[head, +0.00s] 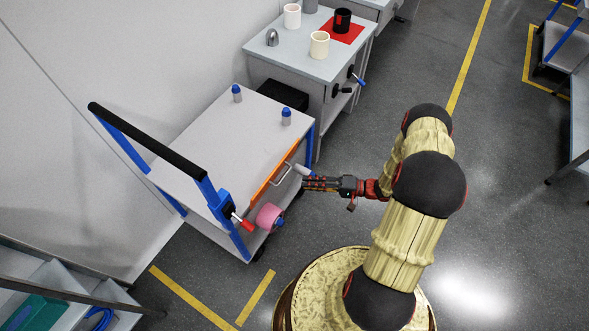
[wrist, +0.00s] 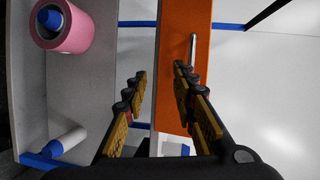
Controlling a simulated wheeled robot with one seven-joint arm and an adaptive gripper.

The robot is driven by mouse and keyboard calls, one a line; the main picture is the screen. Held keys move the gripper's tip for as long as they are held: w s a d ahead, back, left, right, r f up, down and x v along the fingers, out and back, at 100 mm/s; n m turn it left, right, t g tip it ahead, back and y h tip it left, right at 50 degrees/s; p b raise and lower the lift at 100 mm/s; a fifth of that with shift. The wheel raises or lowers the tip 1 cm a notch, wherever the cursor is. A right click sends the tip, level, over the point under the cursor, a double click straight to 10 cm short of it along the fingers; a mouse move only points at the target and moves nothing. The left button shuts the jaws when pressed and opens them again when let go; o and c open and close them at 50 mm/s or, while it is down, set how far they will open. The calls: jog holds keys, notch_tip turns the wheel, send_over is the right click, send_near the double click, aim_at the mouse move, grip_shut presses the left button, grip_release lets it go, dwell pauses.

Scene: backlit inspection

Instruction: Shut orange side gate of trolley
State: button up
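The trolley (head: 190,160) has a pale grey top, blue posts and a black push bar. Its orange side gate (head: 268,176) runs along the right side of the top, with a metal handle (head: 283,174) on its outer face. My gripper (head: 306,184) is just to the right of the gate, pointing at it. In the wrist view the gate (wrist: 172,25) is a broad orange panel with its handle (wrist: 193,49). My gripper (wrist: 160,72) is open and empty there. Its right finger overlaps the panel in the picture; contact cannot be told. The gate's exact tilt is unclear.
A pink roll (head: 268,216) sits by the trolley's near corner, left of my gripper. A cabinet (head: 290,55) with cups is behind the trolley. The floor to the right (head: 480,150) is clear.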

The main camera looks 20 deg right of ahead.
jog(key=w+a+r+y+b, duration=0.1)
jog(key=w+a+r, duration=0.3)
jog(key=a, duration=0.3)
jog(key=shift+t+y+b, duration=0.3)
jog(key=shift+b, duration=0.05)
grip_shut()
dwell(0.9)
